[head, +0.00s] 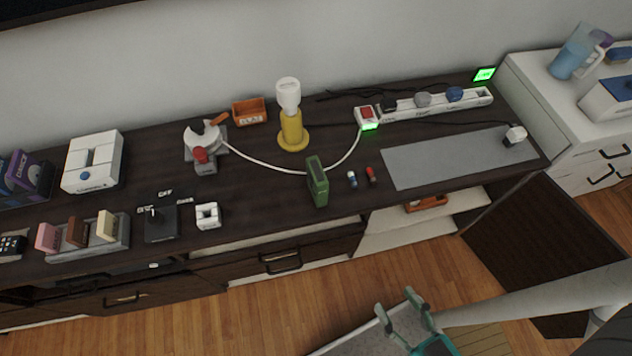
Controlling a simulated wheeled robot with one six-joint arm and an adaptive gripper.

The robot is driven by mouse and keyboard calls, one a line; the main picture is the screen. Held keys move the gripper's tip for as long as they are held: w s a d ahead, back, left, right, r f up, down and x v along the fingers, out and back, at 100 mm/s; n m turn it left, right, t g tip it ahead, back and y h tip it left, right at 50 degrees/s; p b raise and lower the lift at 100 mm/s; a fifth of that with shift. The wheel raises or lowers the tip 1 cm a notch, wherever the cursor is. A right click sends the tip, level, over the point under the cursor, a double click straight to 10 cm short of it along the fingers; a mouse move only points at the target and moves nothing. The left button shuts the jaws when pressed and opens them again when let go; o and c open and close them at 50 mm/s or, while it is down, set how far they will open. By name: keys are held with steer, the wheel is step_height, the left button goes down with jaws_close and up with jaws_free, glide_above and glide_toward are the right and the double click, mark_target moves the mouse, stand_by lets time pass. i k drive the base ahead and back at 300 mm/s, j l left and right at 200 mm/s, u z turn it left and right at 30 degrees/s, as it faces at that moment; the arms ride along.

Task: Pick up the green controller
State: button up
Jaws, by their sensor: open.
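A green controller (317,183) stands upright near the front edge of the dark wooden console, around its middle. It looks like a narrow green box, and a white cable passes close behind it. My gripper (397,307) is at the bottom of the head view, in front of the console and over the floor area. Its two grey-green fingers are spread apart with nothing between them. It is well apart from the controller, below and to the right of it in the picture.
Two small capsule-like items (352,179) lie just right of the controller. A yellow lamp (292,132) stands behind it. A grey mat (455,158) lies to the right. A black joystick box (160,222) stands left. A dark cabinet door (535,235) stands open at right.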

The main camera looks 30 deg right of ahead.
mark_target(318, 183)
steer(key=k+j+z, duration=0.2)
steer(key=j, duration=0.3)
steer(key=k+j+z, duration=0.2)
steer(key=k+j, duration=0.2)
steer(key=k, duration=0.05)
